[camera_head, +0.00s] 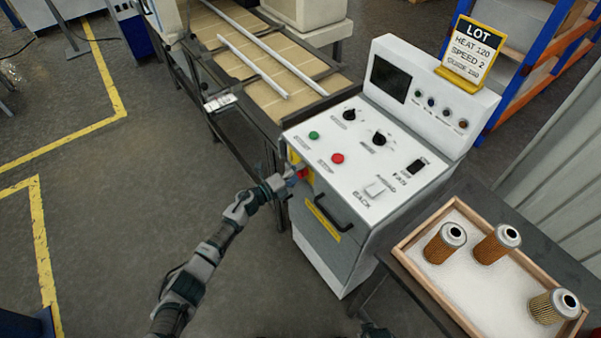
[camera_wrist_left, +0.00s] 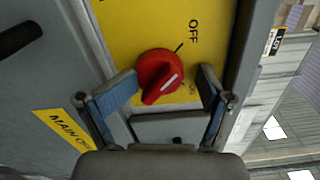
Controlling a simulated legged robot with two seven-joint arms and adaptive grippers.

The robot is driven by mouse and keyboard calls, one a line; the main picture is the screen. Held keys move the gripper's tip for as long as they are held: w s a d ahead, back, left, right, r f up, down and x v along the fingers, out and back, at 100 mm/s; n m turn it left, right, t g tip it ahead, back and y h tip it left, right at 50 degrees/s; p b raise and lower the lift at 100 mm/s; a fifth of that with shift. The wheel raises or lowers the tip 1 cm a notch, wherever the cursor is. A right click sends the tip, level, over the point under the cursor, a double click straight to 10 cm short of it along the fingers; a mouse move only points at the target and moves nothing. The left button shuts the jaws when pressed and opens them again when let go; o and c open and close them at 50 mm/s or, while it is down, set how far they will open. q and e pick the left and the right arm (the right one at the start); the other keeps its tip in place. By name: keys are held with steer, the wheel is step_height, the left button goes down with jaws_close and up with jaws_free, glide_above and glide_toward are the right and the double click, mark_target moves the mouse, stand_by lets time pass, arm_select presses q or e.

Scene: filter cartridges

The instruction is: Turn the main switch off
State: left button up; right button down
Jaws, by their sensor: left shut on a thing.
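The main switch is a red rotary knob (camera_wrist_left: 158,76) on a yellow plate (camera_wrist_left: 130,25) on the side of the white machine cabinet. In the left wrist view its white mark points to the upper right, below the black tick by the word OFF. A second, partly hidden label is beside the right finger. In the head view my left gripper (camera_head: 290,182) is at the cabinet's left edge, covering part of the red knob (camera_head: 302,173). Only a dark piece of my right gripper (camera_head: 375,330) shows at the bottom edge.
The white cabinet (camera_head: 340,245) has a black handle (camera_head: 328,214) and a panel with green (camera_head: 314,135) and red (camera_head: 338,158) buttons. A wooden tray (camera_head: 420,278) with three filter cartridges is at the right. A conveyor (camera_head: 265,95) is behind. Open floor is at the left.

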arm_select(q)
steer(key=shift+s+r, duration=0.1)
steer(key=shift+s, duration=0.05)
steer(key=shift+s+a, duration=0.1)
steer(key=shift+a, duration=0.2)
steer(key=v, duration=1.2)
steer(key=shift+a+f, duration=0.25)
steer(key=shift+a, duration=0.1)
arm_select(e)
steer(key=shift+s+a, duration=0.25)
steer(key=shift+a, duration=0.05)
